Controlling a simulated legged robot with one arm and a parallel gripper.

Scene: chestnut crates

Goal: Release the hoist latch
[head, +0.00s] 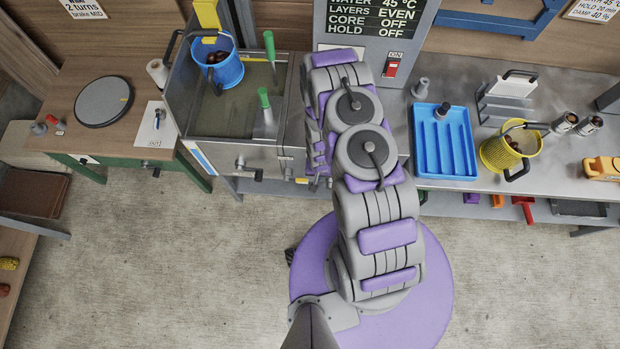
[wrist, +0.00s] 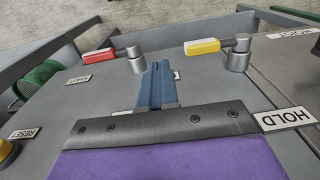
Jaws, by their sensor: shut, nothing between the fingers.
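In the wrist view a yellow-handled lever (wrist: 205,46) on a grey round pivot stands on the grey panel (wrist: 200,85), right of the fingertips. A small label (wrist: 292,33) near it appears upside down and hard to read; it may say HOIST. A red-handled lever (wrist: 98,55) stands to the left. My gripper (wrist: 157,72) is shut and empty, its blue fingers pointing between the two levers, apart from the yellow handle. In the head view my arm hides the gripper and the levers. A blue basket (head: 228,70) of chestnuts hangs under a yellow bracket (head: 207,14) in the tank.
A HOLD label (wrist: 285,117) and a RESET label (wrist: 24,134) sit on the panel, with a green coil (wrist: 38,78) at the left. In the head view, a blue tray (head: 425,155) and a yellow basket (head: 495,152) stand on the right bench. The floor in front is clear.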

